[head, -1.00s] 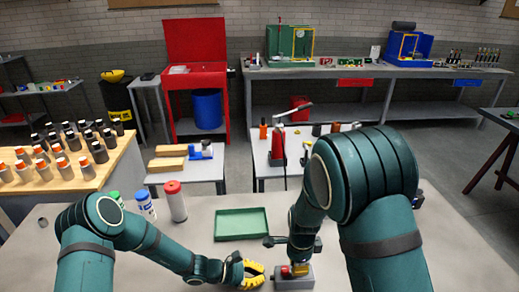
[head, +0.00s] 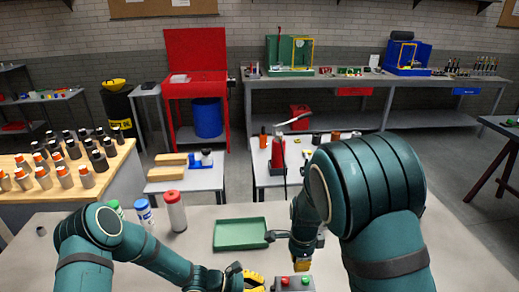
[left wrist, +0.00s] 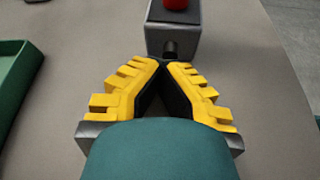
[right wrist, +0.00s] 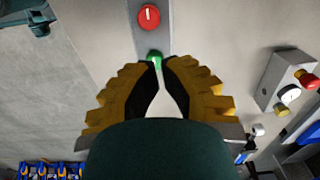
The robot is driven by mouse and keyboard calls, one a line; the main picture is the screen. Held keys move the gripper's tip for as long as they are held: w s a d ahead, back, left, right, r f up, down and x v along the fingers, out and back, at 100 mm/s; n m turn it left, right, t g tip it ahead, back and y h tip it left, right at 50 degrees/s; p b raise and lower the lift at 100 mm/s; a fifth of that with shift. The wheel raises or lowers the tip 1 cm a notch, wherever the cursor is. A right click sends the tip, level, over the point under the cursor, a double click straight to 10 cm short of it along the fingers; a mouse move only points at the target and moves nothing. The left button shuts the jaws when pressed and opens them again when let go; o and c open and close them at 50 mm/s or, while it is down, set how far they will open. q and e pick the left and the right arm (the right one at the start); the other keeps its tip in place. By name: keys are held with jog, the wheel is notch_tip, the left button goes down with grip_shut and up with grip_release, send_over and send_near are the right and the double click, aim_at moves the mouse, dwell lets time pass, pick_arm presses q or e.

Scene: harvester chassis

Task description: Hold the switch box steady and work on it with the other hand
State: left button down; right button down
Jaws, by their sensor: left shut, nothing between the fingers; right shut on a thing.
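The grey switch box (head: 292,288) sits low in the head view, with a red knob (head: 284,281) and a green knob (head: 303,281) on top. My left gripper (head: 250,280) is shut and empty just left of it. In the left wrist view, its tips (left wrist: 172,63) are at the dark stub (left wrist: 170,48) on the box's end. My right gripper (head: 303,266) points down just above or behind the box. In the right wrist view, its nearly closed tips (right wrist: 160,62) are at the green knob (right wrist: 155,57). What is between them is unclear.
A green tray (head: 240,247) lies behind the left gripper. Bottles, one red-capped (head: 175,211), stand to the left. Two small tables (head: 187,185) stand beyond the workbench. The bench right of my right arm looks clear.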

aim_at(300, 285)
notch_tip(300, 285, down, 6)
jog(key=shift+r, duration=0.2)
jog(key=shift+s+f, duration=0.2)
jog(key=shift+f, duration=0.25)
jog(key=shift+w+f, duration=0.1)
jog(key=shift+w, duration=0.05)
jog(key=shift+s+d, duration=0.2)
jog(key=shift+d, duration=0.4)
dwell(0.7)
jog(key=shift+s, duration=0.6)
dwell(0.7)
jog(key=shift+a, duration=0.1)
